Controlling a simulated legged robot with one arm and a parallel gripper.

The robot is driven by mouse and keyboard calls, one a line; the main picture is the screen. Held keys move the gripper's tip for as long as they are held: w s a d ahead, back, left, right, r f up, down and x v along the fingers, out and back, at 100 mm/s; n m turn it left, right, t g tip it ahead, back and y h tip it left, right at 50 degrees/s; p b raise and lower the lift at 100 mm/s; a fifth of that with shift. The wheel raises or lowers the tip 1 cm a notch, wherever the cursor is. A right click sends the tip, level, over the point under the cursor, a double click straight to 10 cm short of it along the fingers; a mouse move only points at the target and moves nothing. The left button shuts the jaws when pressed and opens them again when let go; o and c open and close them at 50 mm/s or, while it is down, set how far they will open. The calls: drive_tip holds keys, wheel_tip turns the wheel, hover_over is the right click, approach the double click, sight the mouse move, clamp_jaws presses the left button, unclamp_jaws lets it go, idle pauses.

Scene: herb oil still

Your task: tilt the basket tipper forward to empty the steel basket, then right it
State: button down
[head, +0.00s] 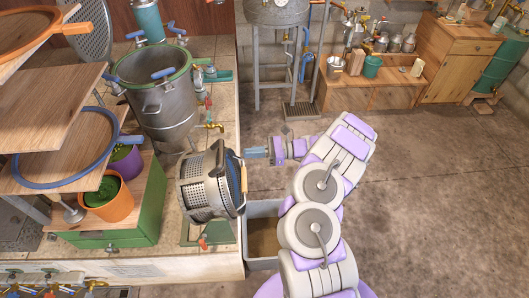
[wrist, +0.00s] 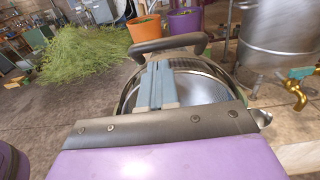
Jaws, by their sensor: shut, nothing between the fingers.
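The steel basket (head: 200,182), with perforated walls, lies tilted on its side in the basket tipper, its mouth facing right in the head view. The tipper's green base (head: 207,232) stands at the counter's edge. In the wrist view the bare metal inside of the basket (wrist: 205,88) shows, with a dark curved handle (wrist: 168,43) across the far side. My gripper (head: 248,153) is beside the basket's upper rim. In the wrist view its fingers (wrist: 155,68) are shut and empty, over the mouth and pointing toward the handle. I cannot tell whether they touch it.
A grey bin (head: 262,212) stands on the floor below the basket's mouth. A steel pot (head: 160,108) with a green rim is behind the basket. Orange (head: 108,203) and purple pots are left. A green herb heap (wrist: 85,55) shows in the wrist view. Floor at right is clear.

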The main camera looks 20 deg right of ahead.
drive_tip(key=b+x, duration=0.1)
drive_tip(key=x, duration=0.5)
drive_tip(key=shift+w+a, duration=0.15)
idle(0.3)
